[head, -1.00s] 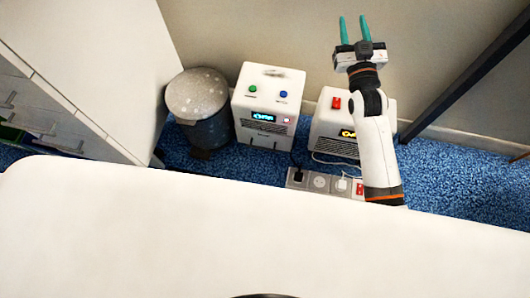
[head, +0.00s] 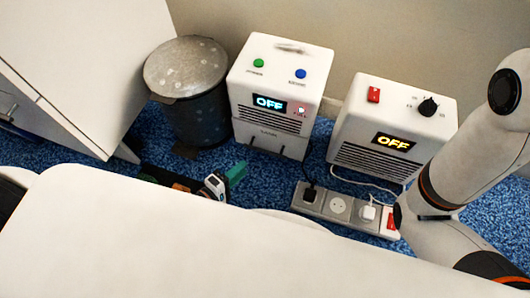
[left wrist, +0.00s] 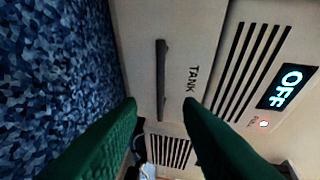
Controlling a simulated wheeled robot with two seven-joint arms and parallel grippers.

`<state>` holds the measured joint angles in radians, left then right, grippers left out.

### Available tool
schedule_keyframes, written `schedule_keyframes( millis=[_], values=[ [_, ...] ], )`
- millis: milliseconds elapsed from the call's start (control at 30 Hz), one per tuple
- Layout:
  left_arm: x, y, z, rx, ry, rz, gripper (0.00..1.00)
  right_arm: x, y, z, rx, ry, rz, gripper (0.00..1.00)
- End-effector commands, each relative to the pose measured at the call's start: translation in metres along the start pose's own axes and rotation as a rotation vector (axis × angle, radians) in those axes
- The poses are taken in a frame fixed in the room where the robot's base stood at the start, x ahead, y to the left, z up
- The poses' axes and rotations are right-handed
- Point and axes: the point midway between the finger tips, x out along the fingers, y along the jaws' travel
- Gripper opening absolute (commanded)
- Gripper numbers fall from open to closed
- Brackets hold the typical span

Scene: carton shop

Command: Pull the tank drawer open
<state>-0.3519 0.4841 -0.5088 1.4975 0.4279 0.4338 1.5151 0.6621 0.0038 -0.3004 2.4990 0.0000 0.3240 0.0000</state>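The white machine (head: 280,75) with green and blue buttons and a blue OFF display stands on the carpet by the wall. Its tank drawer (head: 266,142) is the low front panel and looks closed. In the left wrist view the drawer (left wrist: 190,35) carries the word TANK and a dark handle (left wrist: 161,80). My left gripper (head: 236,174) is low in front of the machine, a little to its left in the head view. In the left wrist view its green fingers (left wrist: 160,108) are apart and empty, with the handle between and beyond them. My right gripper is out of view.
A grey bin (head: 188,85) stands left of the machine. A second white appliance (head: 390,120) with an amber OFF display stands to the right. A power strip (head: 340,208) with plugs and cords lies in front.

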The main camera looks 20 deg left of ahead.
Motion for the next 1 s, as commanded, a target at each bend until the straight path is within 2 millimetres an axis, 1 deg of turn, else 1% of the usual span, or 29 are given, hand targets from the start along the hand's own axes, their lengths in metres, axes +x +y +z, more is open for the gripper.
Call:
schedule_keyframes(
  millis=[133, 300, 400, 500, 600, 700, 1000],
  values=[
    [0.027, 0.002, 0.001, 0.001, -0.001, -0.006, 0.33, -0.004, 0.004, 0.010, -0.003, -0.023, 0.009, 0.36],
    [0.063, 0.003, 0.001, 0.003, -0.001, -0.005, 0.33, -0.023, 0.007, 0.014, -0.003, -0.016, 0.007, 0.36],
    [0.081, 0.003, 0.001, 0.003, -0.001, -0.005, 0.33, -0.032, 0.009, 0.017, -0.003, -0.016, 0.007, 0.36],
    [0.095, 0.003, 0.001, 0.005, -0.001, -0.003, 0.33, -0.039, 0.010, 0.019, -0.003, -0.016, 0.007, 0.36],
    [0.105, 0.002, 0.000, 0.004, -0.001, -0.002, 0.33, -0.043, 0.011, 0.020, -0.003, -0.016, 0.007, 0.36],
    [0.110, 0.000, 0.001, 0.004, -0.001, 0.000, 0.33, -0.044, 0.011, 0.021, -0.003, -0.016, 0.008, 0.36],
    [0.111, -0.001, 0.000, 0.004, -0.001, 0.001, 0.33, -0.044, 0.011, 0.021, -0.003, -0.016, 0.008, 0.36]
  ],
)
